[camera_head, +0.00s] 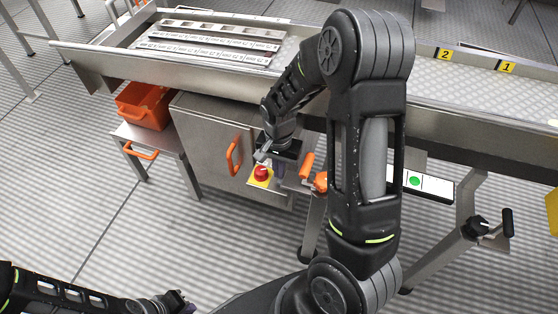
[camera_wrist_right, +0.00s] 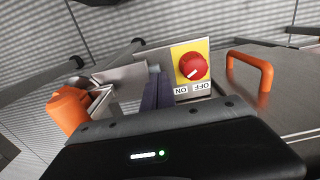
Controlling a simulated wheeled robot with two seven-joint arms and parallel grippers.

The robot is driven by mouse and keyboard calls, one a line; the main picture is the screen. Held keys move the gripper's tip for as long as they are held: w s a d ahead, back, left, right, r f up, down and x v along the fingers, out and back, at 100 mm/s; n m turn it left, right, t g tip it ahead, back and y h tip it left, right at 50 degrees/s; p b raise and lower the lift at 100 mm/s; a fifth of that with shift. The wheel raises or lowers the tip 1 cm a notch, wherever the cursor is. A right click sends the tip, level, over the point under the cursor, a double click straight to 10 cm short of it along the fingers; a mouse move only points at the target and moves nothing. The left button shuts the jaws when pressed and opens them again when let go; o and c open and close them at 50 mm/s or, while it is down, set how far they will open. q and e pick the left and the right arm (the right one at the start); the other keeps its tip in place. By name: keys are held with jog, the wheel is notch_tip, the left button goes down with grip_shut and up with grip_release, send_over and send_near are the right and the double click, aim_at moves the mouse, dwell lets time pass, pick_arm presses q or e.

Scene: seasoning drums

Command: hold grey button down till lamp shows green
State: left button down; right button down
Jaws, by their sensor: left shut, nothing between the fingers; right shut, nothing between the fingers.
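The lamp (camera_head: 414,181) glows green on a white panel to the right of my right arm. My right gripper (camera_head: 280,170) is shut and empty at the control plate under the metal trough. In the right wrist view its dark purple fingers (camera_wrist_right: 158,92) are together, just beside the yellow plate with the red knob (camera_wrist_right: 193,67). My left gripper (camera_head: 186,304) is shut and empty at the bottom left, far from the plate.
The red knob (camera_head: 262,173) carries ON and OFF labels below it. A grey cabinet (camera_head: 205,130) with an orange handle (camera_head: 234,155) stands left of the plate. An orange crate (camera_head: 143,104) sits on a side stand. An orange lever (camera_head: 307,165) is close right of the gripper.

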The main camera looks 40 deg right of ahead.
jog(key=shift+f, duration=0.55)
jog(key=shift+f, duration=0.1)
